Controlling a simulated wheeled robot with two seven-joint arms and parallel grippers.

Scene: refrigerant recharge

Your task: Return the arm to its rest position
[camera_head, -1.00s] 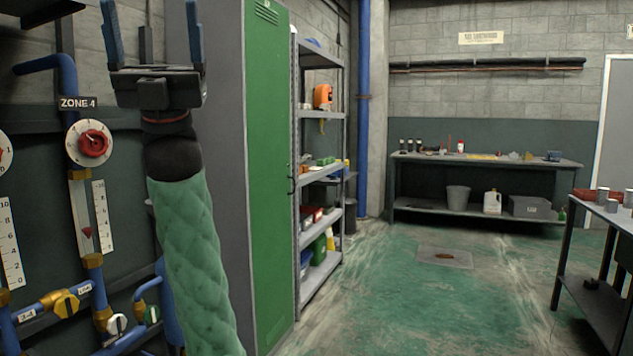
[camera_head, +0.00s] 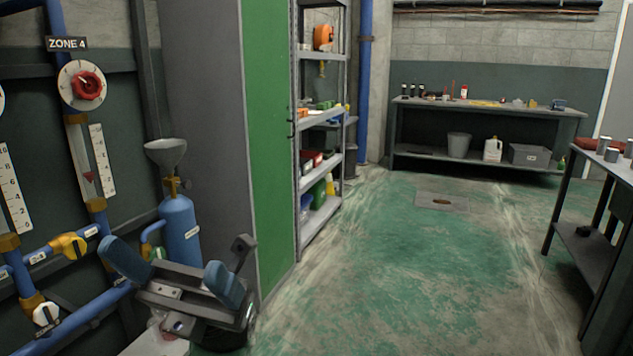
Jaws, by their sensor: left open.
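My left gripper (camera_head: 176,266) is low at the left of the head view, with its two blue-padded fingers spread apart and nothing between them. It shows in front of a blue cylinder (camera_head: 181,232) with a brass valve and a grey funnel (camera_head: 166,153) on top. The gripper hides the lower part of the cylinder; I cannot tell whether they touch. My right gripper is not in view.
Blue pipes, a Zone 4 dial (camera_head: 81,85) and yellow valve handles (camera_head: 70,246) line the left wall. A green locker (camera_head: 268,150) and a loaded shelf (camera_head: 322,170) stand behind. A workbench (camera_head: 488,108) is at the back. The middle floor is clear.

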